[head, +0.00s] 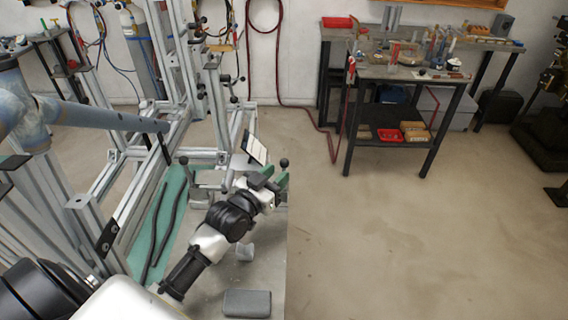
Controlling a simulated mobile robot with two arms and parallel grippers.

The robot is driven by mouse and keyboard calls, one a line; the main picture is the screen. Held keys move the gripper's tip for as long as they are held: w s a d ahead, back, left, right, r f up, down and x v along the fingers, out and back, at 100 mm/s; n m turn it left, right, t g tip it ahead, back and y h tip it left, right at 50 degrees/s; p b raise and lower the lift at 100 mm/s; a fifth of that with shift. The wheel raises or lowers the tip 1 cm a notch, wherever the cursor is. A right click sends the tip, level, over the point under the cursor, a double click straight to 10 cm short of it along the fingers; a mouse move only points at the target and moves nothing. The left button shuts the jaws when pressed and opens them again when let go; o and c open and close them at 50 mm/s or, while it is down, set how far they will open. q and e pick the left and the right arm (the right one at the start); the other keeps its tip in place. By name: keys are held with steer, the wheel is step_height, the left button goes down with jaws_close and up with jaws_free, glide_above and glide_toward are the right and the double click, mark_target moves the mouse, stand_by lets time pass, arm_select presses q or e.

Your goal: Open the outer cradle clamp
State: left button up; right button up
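The silver frame jig (140,180) fills the left side, with a blue-grey bicycle-like tube (100,118) held across it. Clamp hardware with black ball knobs stands along the jig's near right part. One ball knob (284,162) stands upright at the right end, and I take it to be on the outer cradle clamp. My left gripper (271,182) reaches up from the lower left and is at this knob, its green-tipped fingers apart just below the ball. The clamp's body is largely hidden behind the gripper. I cannot tell whether the fingers touch the lever. My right gripper is out of view.
A small tablet-like screen (255,147) stands just behind the gripper. A tool-laden workbench (405,75) stands at the back. The floor at right is clear.

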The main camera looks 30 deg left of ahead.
mark_target(284, 168)
arm_select(q)
steer(key=w, duration=0.3)
steer(key=shift+d+r+p, duration=0.1)
steer(key=shift+d+p, duration=0.2)
steer(key=shift+d, duration=0.05)
steer(key=shift+w, duration=0.25)
jaws_close()
